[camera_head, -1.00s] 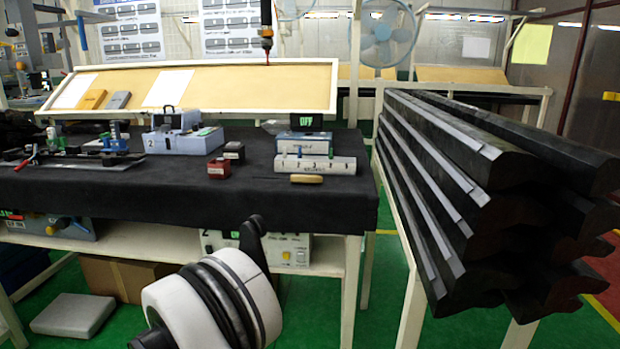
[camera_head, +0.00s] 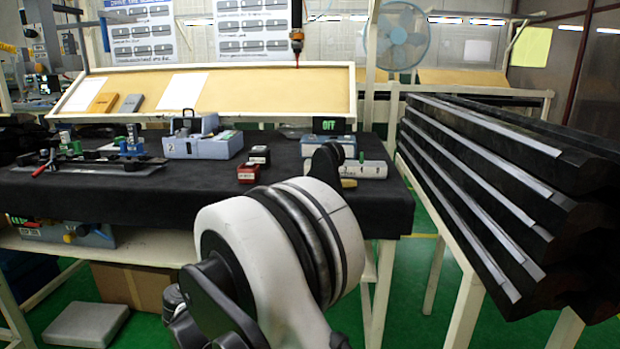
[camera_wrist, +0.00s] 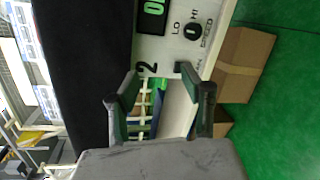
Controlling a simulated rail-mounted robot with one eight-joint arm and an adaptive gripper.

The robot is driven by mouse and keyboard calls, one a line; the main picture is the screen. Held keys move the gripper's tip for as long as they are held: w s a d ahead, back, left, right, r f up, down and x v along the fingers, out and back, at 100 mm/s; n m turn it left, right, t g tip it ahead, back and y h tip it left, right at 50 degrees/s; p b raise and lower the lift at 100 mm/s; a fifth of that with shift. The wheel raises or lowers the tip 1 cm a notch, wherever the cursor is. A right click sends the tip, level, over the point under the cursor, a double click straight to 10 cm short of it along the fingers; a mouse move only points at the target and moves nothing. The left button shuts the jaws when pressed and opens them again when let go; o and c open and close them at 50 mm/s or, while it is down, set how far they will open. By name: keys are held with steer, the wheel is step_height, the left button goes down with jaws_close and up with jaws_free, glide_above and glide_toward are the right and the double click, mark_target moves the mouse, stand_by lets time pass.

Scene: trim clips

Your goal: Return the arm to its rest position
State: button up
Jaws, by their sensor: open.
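My gripper (camera_wrist: 160,108) shows in the wrist view with its two dark fingers apart and nothing between them. Behind the fingers are the shelf under the bench and a white controller box (camera_wrist: 180,35) with a green display and a speed knob. In the head view my white and black arm link stands at the lower middle, in front of the bench's front edge. I cannot make out the gripper's fingers clearly in that view.
The black-topped bench (camera_head: 100,205) holds a blue box (camera_head: 200,146), small red and black blocks, and a fixture. A rack of long dark trim parts (camera_head: 500,180) stands right. Cardboard boxes (camera_wrist: 240,65) and a grey slab (camera_head: 87,326) are low down. Green floor is open around them.

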steer(key=s+d+r+m+g, duration=0.2)
steer(key=s+d+r+m, duration=0.15)
steer(key=d, duration=0.65)
steer(key=s+d+r+m+g, duration=0.25)
steer(key=s+d+r, duration=0.2)
steer(key=d, duration=0.55)
steer(key=s+d+r+m+g, duration=0.1)
steer(key=s+d+r+m, duration=0.3)
steer(key=d, duration=0.6)
steer(key=s+d+r+m+g, duration=0.1)
steer(key=s+d+m+g, duration=0.25)
steer(key=s+d, duration=0.7)
steer(key=s+d+f+m+y, duration=0.1)
steer(key=s+f+m+y, duration=0.15)
steer(key=s, duration=0.65)
steer(key=s+d+f+m+y, duration=0.1)
steer(key=s+m, duration=0.3)
steer(key=s, duration=0.4)
step_height(320, 180, up, 18)
steer(key=p, duration=1.8)
